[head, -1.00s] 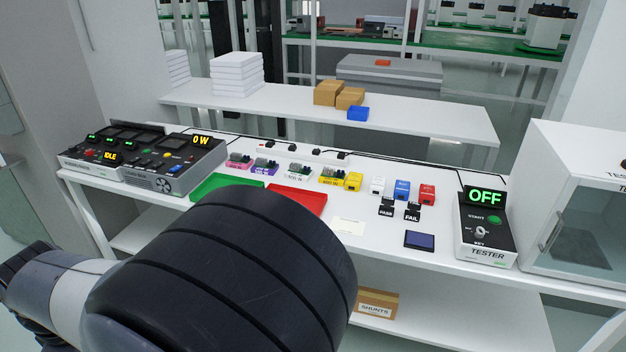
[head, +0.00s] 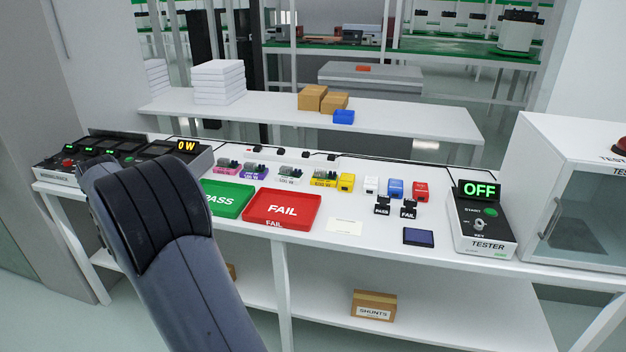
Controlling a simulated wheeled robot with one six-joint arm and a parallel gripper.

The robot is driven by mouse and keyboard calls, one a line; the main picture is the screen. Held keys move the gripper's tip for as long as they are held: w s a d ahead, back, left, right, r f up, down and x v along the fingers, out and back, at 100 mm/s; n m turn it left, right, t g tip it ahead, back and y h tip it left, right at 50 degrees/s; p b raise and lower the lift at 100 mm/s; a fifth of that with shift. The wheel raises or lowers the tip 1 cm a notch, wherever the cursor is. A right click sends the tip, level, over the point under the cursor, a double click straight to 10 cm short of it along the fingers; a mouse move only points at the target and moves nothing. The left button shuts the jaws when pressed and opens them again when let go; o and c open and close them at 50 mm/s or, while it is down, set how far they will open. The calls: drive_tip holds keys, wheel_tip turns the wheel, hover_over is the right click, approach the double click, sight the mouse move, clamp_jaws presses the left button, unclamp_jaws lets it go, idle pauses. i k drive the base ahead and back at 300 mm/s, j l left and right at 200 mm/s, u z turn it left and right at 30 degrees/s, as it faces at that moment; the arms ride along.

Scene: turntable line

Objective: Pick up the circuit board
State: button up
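No single loose circuit board stands out. Several small units with green board-like tops stand in a row on the white table: one on a pink base (head: 226,166), one on a purple base (head: 250,171), one on a white base (head: 290,177) and one on a yellow base (head: 324,179). They are too small to tell whether one is the circuit board. My arm rises from the bottom at the left and hides part of the left test unit and table. My gripper is not in view.
A green PASS tray (head: 228,201) and red FAIL tray (head: 283,207) lie at the front. A tester (head: 483,223) reading OFF and a glass-fronted cabinet (head: 575,200) stand at right. A white card (head: 344,227) and dark blue pad (head: 418,237) lie between. A SHUNTS box (head: 374,304) sits below.

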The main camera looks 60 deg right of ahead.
sight(319, 178)
drive_tip(key=l+z, duration=0.1)
drive_tip(key=z, duration=0.3)
drive_tip(key=i+l+z, duration=0.1)
drive_tip(key=z, duration=0.3)
drive_tip(key=i+z, duration=0.1)
drive_tip(key=z, duration=0.3)
drive_tip(key=l+z, duration=0.1)
drive_tip(key=z, duration=0.3)
drive_tip(key=i+l, duration=0.1)
drive_tip(key=i, duration=0.8)
drive_tip(key=l+z, duration=0.05)
